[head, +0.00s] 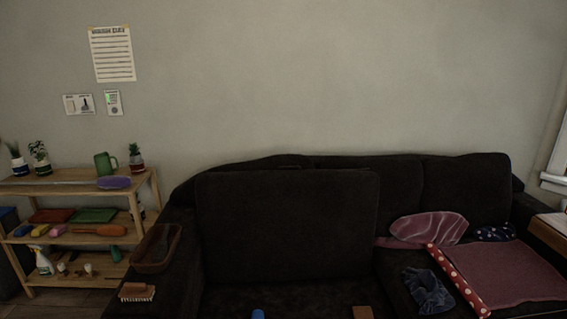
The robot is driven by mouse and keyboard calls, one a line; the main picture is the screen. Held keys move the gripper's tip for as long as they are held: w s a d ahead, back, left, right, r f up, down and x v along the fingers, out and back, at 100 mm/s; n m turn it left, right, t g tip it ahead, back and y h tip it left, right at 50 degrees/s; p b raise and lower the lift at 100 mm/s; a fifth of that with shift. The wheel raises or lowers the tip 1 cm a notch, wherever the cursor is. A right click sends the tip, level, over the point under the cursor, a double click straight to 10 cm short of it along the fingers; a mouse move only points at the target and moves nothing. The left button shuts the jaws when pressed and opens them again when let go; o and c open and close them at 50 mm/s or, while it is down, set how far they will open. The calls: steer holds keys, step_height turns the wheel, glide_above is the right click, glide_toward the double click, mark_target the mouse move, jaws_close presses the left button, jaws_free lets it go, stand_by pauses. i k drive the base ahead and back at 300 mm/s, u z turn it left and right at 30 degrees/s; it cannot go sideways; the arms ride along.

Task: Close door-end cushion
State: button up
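A dark sofa (455,185) stands against the wall. At its left end a large dark cushion (287,225) stands upright, its broad face toward me, in front of the sofa's back. Its lower edge meets the dark seat area (300,297) in front of it. I cannot tell which sofa end is the door end, as no door is in view. My gripper is not in view.
A blue object (258,314) and a brown block (362,312) show at the bottom edge. A brown basket (157,248) and a brush (136,292) are on the left armrest. Folded pink cloth (505,273) and a blue cloth (428,291) lie on the right seat. A wooden shelf (75,186) stands left.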

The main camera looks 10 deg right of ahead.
mark_target(274, 225)
steer(key=u, duration=0.3)
steer(key=i, duration=0.95)
steer(key=z, duration=0.35)
